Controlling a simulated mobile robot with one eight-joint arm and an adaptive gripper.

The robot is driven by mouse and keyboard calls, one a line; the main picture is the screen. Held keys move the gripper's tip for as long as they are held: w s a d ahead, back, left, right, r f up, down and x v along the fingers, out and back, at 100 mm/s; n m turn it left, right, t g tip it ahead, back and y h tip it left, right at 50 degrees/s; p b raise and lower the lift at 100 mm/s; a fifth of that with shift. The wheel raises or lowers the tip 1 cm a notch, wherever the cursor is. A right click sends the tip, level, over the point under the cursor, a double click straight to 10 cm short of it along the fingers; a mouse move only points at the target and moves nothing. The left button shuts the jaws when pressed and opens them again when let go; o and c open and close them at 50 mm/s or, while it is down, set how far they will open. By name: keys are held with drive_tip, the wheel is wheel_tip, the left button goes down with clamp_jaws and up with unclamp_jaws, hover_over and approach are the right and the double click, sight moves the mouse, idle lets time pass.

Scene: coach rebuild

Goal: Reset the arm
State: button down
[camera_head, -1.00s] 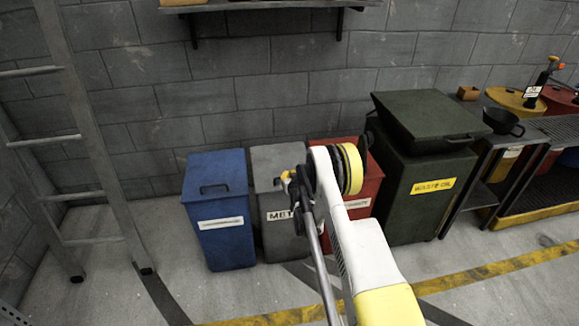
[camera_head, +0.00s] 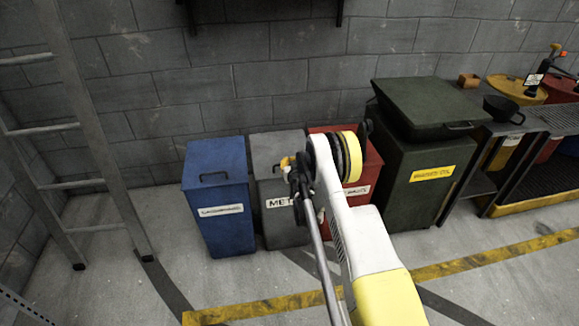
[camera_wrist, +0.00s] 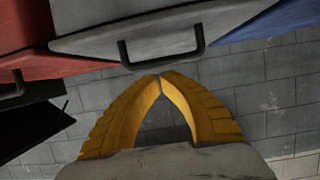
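My gripper (camera_wrist: 160,78) has two yellow fingers, and their tips meet in the wrist view with nothing between them. In the head view my gripper (camera_head: 285,162) is small, at the end of my white and yellow arm, in front of the grey metal bin (camera_head: 270,185). In the wrist view the grey bin's lid (camera_wrist: 100,42) and its dark handle (camera_wrist: 160,52) lie just beyond the fingertips. I cannot tell whether the tips touch the handle. My arm hides part of the grey bin and the red bin (camera_head: 372,165).
A blue bin (camera_head: 217,185) stands left of the grey one. A dark green bin (camera_head: 425,190) stands right of the red one. A ladder (camera_head: 100,150) leans at the left. A grey block wall (camera_head: 290,80) is close behind. The floor in front is clear, with a yellow line (camera_head: 480,262).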

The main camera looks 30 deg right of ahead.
drive_tip(key=s+a+r+g+y, duration=0.1)
drive_tip(key=s+a+r, duration=0.15)
drive_tip(key=r, duration=0.85)
drive_tip(key=s+a+r, duration=0.1)
drive_tip(key=a+r, duration=0.3)
drive_tip(key=r, duration=0.7)
drive_tip(key=s+a+r+n+g+y, duration=0.1)
drive_tip(key=s+a+r+n+g, duration=0.1)
drive_tip(key=s+a+r, duration=0.8)
drive_tip(key=s+a+g+y, duration=0.1)
drive_tip(key=s+a, duration=0.2)
drive_tip(key=s, duration=1.3)
drive_tip(key=s+a+n+g+y, duration=0.1)
drive_tip(key=s+a, duration=0.3)
drive_tip(key=s, duration=1.3)
drive_tip(key=shift+s+g, duration=0.3)
drive_tip(key=shift+g, duration=0.4)
drive_tip(key=shift+a+f, duration=0.1)
